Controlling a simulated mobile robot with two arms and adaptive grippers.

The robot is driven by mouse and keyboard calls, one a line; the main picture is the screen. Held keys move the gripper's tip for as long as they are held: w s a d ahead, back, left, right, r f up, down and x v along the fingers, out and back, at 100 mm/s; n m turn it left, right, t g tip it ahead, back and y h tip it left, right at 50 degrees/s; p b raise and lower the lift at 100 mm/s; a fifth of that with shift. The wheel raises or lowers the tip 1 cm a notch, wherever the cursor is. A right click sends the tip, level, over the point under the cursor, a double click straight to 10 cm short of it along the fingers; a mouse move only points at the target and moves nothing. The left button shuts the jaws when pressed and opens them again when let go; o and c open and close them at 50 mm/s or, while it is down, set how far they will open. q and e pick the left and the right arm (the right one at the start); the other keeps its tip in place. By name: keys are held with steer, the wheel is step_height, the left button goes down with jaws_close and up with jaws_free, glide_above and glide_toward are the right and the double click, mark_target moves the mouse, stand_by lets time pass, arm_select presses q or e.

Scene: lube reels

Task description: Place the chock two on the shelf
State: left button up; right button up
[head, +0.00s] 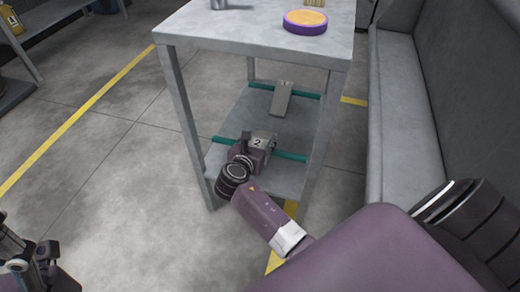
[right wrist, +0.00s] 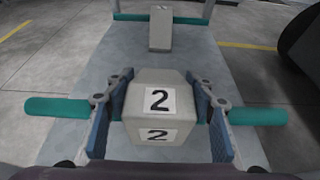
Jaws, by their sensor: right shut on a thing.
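Chock two, a grey block (head: 260,139) with "2" labels, is over the near end of the table's lower shelf (head: 245,112). My right gripper (head: 256,146) is shut on it. The right wrist view shows chock two (right wrist: 158,108) between both blue-padded fingers, in line with the near teal bar (right wrist: 258,116). I cannot tell whether its underside touches the shelf or bar. Chock one (head: 282,97), a grey wedge, lies farther back on the shelf, by the far teal bar. My left gripper (head: 32,262) is at the lower left, away from the table; its opening is unclear.
The table top (head: 240,28) is above the shelf and holds a purple and orange disc (head: 305,21). Table legs bound the shelf. A grey padded bench (head: 400,110) stands close on the right. Floor on the left is clear.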

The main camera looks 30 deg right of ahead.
step_height(320, 180, down, 4)
steer(key=shift+f+b, duration=0.1)
steer(key=shift+b, duration=1.15)
steer(key=o, duration=1.3)
steer(key=shift+f, duration=0.1)
steer(key=o, duration=0.4)
